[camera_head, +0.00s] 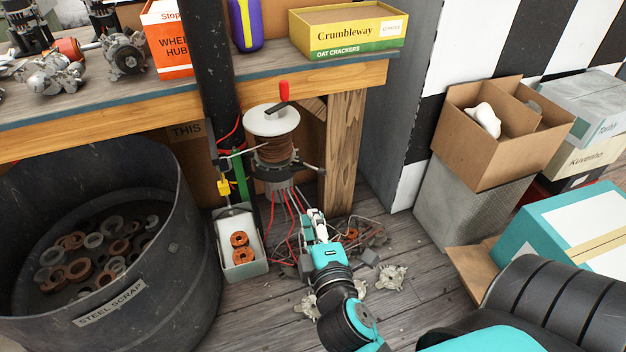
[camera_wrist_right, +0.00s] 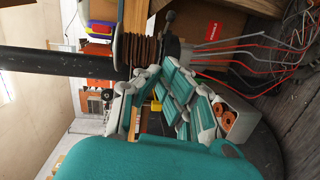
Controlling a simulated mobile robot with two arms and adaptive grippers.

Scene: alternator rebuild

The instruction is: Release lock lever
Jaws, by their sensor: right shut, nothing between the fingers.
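The winding machine stands under the workbench with a brown copper-wire spool (camera_head: 275,150) below a white disc (camera_head: 271,120) and a red handle (camera_head: 283,91). A metal lever with a dark end (camera_head: 314,169) sticks out to the right of its base, and a thinner rod (camera_head: 238,153) points left. I cannot tell for sure which is the lock lever. My right gripper (camera_head: 316,214) is shut and empty, below the spool and apart from the lever. In the right wrist view the closed fingers (camera_wrist_right: 161,73) show near the spool (camera_wrist_right: 141,50) and a dark knob (camera_wrist_right: 170,17). My left gripper is not in view.
Red and grey wires (camera_head: 287,212) hang below the machine close to my right gripper. A box with copper rings (camera_head: 254,269) stands left of it. The steel scrap bin (camera_head: 190,300) is farther left. A wooden bench leg (camera_head: 343,150) stands right. Metal scraps lie on the floor.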

